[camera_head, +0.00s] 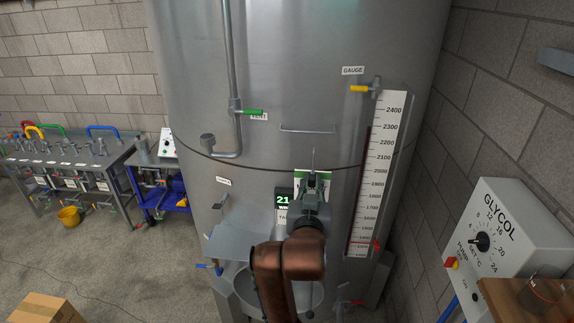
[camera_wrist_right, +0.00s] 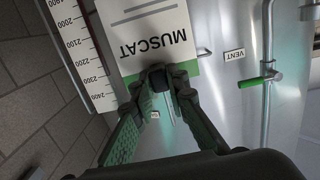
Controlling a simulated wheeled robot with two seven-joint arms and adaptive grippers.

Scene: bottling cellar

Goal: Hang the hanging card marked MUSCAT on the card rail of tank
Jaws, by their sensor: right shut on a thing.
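The white and green MUSCAT card (camera_wrist_right: 150,38) fills the upper middle of the right wrist view, its lettering turned in the picture. My right gripper (camera_wrist_right: 170,85) is shut on its edge. In the head view the gripper (camera_head: 313,183) covers most of the card (camera_head: 300,176), and a thin upright piece rises above the jaws. The card rail (camera_head: 308,129) is a thin metal bar on the front of the steel tank (camera_head: 280,60). The card and gripper appear below the rail, apart from it in the picture; the depth between them is unclear. My left gripper is out of view.
A level gauge (camera_head: 377,175) stands right of the rail, with a yellow-handled valve (camera_head: 359,88) on top. A pipe with a green-handled valve (camera_head: 250,112) is at the left. A display (camera_head: 284,197) sits behind my arm. A glycol box (camera_head: 505,240) is at the right.

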